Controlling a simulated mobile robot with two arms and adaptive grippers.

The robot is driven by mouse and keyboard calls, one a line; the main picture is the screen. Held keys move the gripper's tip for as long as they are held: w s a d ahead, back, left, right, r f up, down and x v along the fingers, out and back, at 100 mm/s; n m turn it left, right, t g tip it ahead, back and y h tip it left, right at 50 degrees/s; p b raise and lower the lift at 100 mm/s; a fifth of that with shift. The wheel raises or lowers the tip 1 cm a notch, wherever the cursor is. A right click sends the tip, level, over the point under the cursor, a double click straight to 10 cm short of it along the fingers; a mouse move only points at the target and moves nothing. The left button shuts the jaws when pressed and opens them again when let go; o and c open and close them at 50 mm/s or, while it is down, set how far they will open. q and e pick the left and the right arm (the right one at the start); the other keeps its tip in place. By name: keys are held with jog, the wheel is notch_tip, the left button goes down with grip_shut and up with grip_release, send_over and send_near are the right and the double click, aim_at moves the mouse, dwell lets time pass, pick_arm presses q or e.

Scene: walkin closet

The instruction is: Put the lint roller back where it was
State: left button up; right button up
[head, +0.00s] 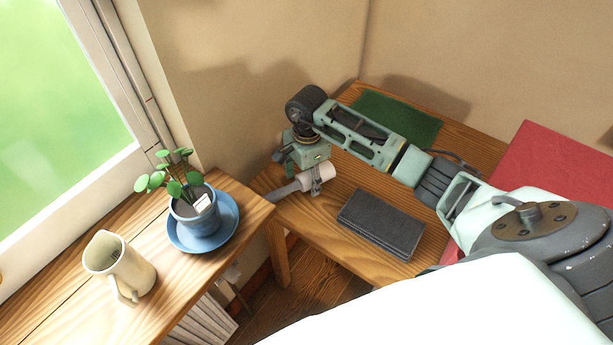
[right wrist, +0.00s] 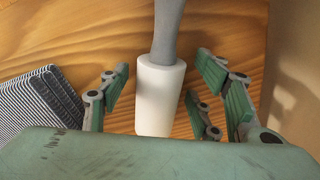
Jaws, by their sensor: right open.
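The lint roller (head: 318,177), a white cylinder with a grey handle, lies on the wooden table (head: 340,205) near its left corner. In the right wrist view the lint roller (right wrist: 160,100) lies between the spread fingers, its grey handle pointing up in the picture. My right gripper (head: 314,182) is open over the roller. In the right wrist view, fingers of my right gripper (right wrist: 160,85) stand on both sides of the white part, with gaps visible. My left gripper is not in view.
A red surface (head: 560,165) is at the right. A windowsill board (head: 180,270) holds a potted plant (head: 195,215) on a blue saucer and a cream jug (head: 118,265).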

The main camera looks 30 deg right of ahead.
aim_at(307, 175)
jog(key=shift+r, duration=0.3)
notch_tip(307, 175, up, 12)
jog(key=b, duration=0.2)
jog(key=shift+f+b, duration=0.15)
jog(key=shift+b, duration=0.15)
